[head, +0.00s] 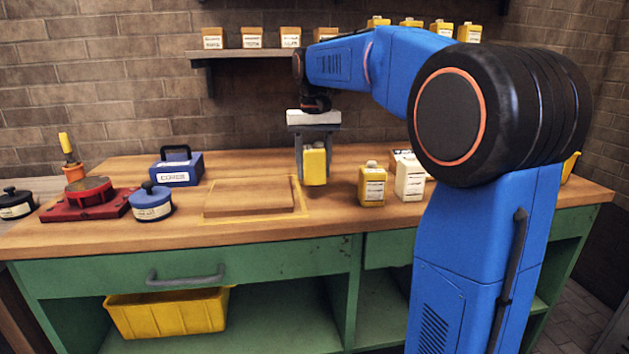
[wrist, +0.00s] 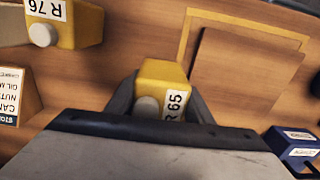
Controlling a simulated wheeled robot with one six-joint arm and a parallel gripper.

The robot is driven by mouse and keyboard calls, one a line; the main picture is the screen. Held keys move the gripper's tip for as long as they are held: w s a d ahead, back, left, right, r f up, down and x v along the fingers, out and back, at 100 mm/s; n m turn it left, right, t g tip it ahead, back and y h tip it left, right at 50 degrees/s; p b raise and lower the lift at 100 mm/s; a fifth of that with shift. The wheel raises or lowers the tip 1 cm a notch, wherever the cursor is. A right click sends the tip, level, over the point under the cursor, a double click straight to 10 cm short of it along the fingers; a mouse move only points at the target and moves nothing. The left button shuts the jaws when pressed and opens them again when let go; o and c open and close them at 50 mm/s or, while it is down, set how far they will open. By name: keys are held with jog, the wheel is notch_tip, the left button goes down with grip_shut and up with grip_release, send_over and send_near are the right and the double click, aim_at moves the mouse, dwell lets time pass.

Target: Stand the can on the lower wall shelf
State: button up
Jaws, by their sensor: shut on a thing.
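My gripper (head: 315,150) points down over the middle of the bench, shut on a yellow can (head: 314,168) held upright. In the wrist view the same can (wrist: 163,76) sits between the two fingers, with a white cap and a label reading R 65. Whether its base touches the bench is hard to tell. My arm hides the shelf's right part.
A second yellow can (head: 372,186), marked R 76 in the wrist view (wrist: 75,22), and a white carton (head: 409,178) stand right of the held can. Left are a wooden board (head: 250,197), blue box (head: 177,170), blue round pot (head: 151,204) and red fixture (head: 90,196).

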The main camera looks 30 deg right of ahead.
aim_at(314, 147)
jog(key=shift+f, duration=1.95)
jog(key=shift+f, duration=0.1)
jog(key=o, duration=1.3)
notch_tip(314, 147, up, 11)
jog(key=shift+f, duration=0.1)
jog(key=shift+r, duration=0.7)
jog(key=shift+s, duration=0.1)
